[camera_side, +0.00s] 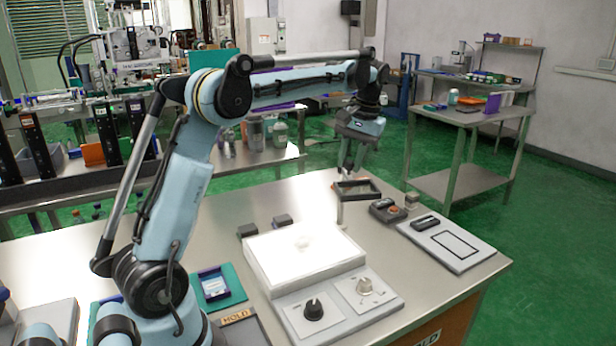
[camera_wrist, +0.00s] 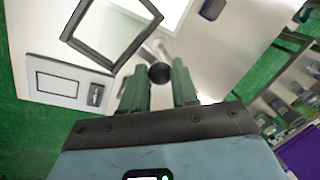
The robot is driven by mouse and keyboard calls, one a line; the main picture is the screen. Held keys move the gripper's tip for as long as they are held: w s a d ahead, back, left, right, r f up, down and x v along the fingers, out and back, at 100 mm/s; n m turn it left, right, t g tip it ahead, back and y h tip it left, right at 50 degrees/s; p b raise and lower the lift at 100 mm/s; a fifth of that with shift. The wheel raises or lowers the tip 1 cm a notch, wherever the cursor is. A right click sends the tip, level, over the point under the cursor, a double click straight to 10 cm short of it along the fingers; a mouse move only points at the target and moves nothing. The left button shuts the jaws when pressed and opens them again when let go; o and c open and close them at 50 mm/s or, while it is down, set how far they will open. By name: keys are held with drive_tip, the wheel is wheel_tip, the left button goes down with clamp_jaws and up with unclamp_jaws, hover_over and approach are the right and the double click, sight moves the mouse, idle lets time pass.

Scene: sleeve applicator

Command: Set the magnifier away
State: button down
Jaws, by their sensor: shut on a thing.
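The magnifier (camera_wrist: 72,40) is a dark rectangular frame around a clear pane, with a dark ball joint and a short metal stem. My gripper (camera_wrist: 160,76) is shut on it at the ball joint, between two green-grey fingers. In the side view the magnifier (camera_side: 372,197) is below my gripper (camera_side: 350,170), behind the light box. I cannot tell whether it touches the table. A pale board (camera_side: 440,254) with a black rectangle outline and a dark slotted piece lies at the table's right; it also shows in the wrist view (camera_wrist: 62,98).
A glowing white light box (camera_side: 300,262) with a knob panel (camera_side: 345,318) stands at the table's middle. The table's right edge lies just beyond the board.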

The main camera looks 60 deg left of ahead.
drive_tip(key=shift+w+a+n+g+h, duration=0.15)
drive_tip(key=shift+w+n, duration=0.5)
drive_tip(key=shift+n, duration=0.65)
drive_tip(key=shift+w+d+n+g+h, duration=0.1)
drive_tip(key=shift+w+n+h, duration=0.15)
drive_tip(key=shift+w+n, duration=0.75)
drive_tip(key=shift+w+a+n+g+h, duration=0.1)
drive_tip(key=shift+w+n+g+h, duration=0.15)
drive_tip(key=shift+n, duration=1.35)
drive_tip(key=shift+w, duration=0.15)
drive_tip(key=c, duration=0.9)
unclamp_jaws()
drive_tip(key=shift+o, duration=0.2)
